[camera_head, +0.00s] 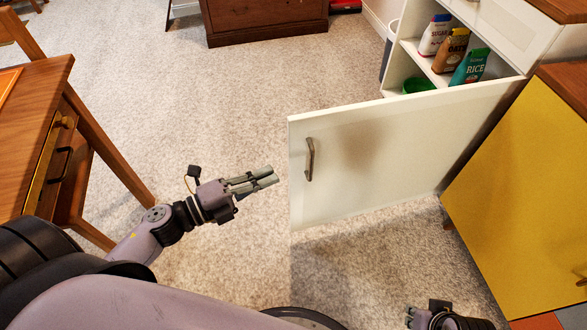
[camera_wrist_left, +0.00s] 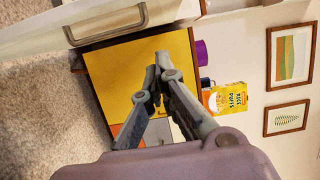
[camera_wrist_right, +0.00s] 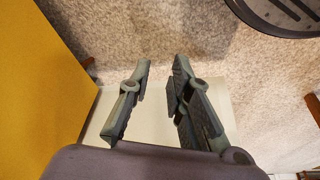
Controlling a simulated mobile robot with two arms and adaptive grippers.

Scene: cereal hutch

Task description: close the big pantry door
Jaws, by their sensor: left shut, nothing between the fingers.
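The big pantry door (camera_head: 375,160) is a white panel standing wide open from the white cabinet (camera_head: 392,52). Its metal handle (camera_head: 310,160) is near the free left edge. My left gripper (camera_head: 264,178) is shut and empty, a short way left of that edge, apparently not touching it. In the left wrist view its fingertips (camera_wrist_left: 160,62) meet, with the handle (camera_wrist_left: 106,24) at the upper left. My right gripper (camera_head: 416,317) is low at the bottom edge, in front of the door. The right wrist view shows its fingers (camera_wrist_right: 161,68) apart with nothing between them.
The cabinet shelves hold sugar (camera_head: 434,34), oatmeal (camera_head: 451,50), rice (camera_head: 470,67) and a green bowl (camera_head: 419,85). A yellow-fronted cabinet (camera_head: 530,190) stands at the right. A wooden desk (camera_head: 40,125) is at the left. Carpet (camera_head: 215,100) is clear between desk and door.

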